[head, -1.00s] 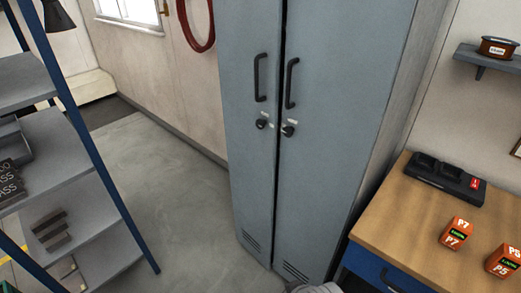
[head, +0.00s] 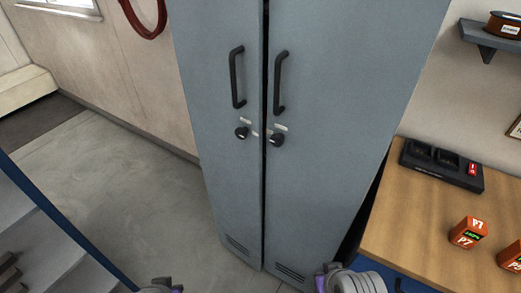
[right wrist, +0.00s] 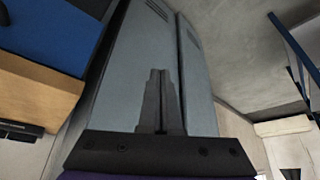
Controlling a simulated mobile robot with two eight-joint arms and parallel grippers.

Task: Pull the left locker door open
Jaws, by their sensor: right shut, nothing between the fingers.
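The grey-blue locker stands in the middle of the head view. Its left door (head: 210,120) and right door (head: 325,120) look closed, with a narrow dark gap between them. The left door has a dark vertical handle (head: 237,78) and a round lock (head: 242,132) below it. The right door has a matching handle (head: 281,83). In the right wrist view, which looks upside down, my right gripper (right wrist: 159,75) is shut and empty in front of the locker, clear of both handles. Only bits of my arms show at the head view's bottom edge; my left gripper is not visible.
A wooden-topped bench (head: 410,235) with a black charger (head: 441,165) and orange blocks (head: 468,233) stands right of the locker. A grey shelf rack (head: 45,235) with blue posts is at lower left. The floor (head: 120,180) between rack and locker is clear.

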